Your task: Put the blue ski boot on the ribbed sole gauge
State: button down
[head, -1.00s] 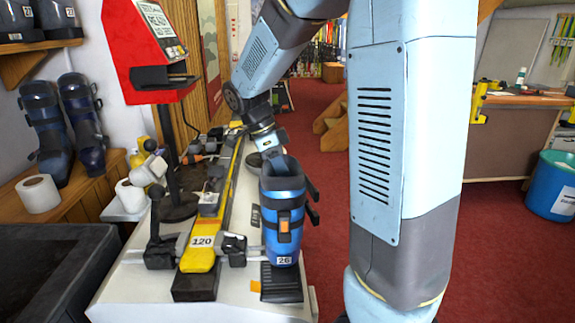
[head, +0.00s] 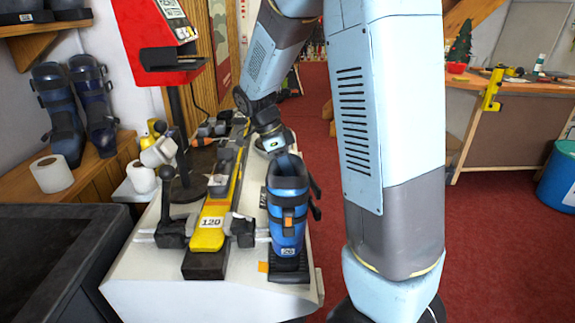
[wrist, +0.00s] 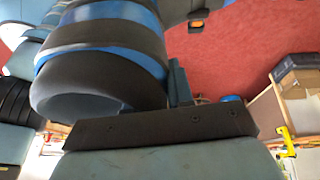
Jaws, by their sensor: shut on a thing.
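The blue ski boot (head: 287,205), with black straps, an orange buckle and a number tag, stands upright at the near right of the white bench. Its toe is over the black ribbed sole gauge (head: 291,276), whose front part shows below it. I cannot tell whether the sole touches the gauge. My gripper (head: 273,151) comes down from above and behind and is shut on the boot's upper cuff; its fingers are mostly hidden by the boot. In the wrist view the boot's dark and blue cuff (wrist: 110,60) lies against the dark gripper pad (wrist: 165,130).
A yellow ski marked 120 (head: 211,222) lies in dark clamps just left of the boot. A red display box (head: 158,50) stands on a post behind. A dark bin (head: 60,260) is at the near left.

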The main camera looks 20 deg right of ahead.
jog(key=c, duration=1)
grip_release()
jog(key=v, duration=1.1)
jog(key=shift+s+d+r+n+t+y, duration=0.75)
jog(key=shift+s+n+t, duration=0.65)
jog(key=shift+s+n, duration=2.25)
jog(key=shift+s+d+r+n+t+y, duration=0.55)
jog(key=shift+s+r+n+t, duration=0.6)
jog(key=shift+s+n, duration=2.45)
jog(key=shift+s+d+r+n+t+y, duration=0.65)
jog(key=shift+s+n+t, duration=1)
jog(key=shift+s+n, duration=2)
jog(key=shift+s+a+f, duration=0.1)
jog(key=shift+s, duration=0.05)
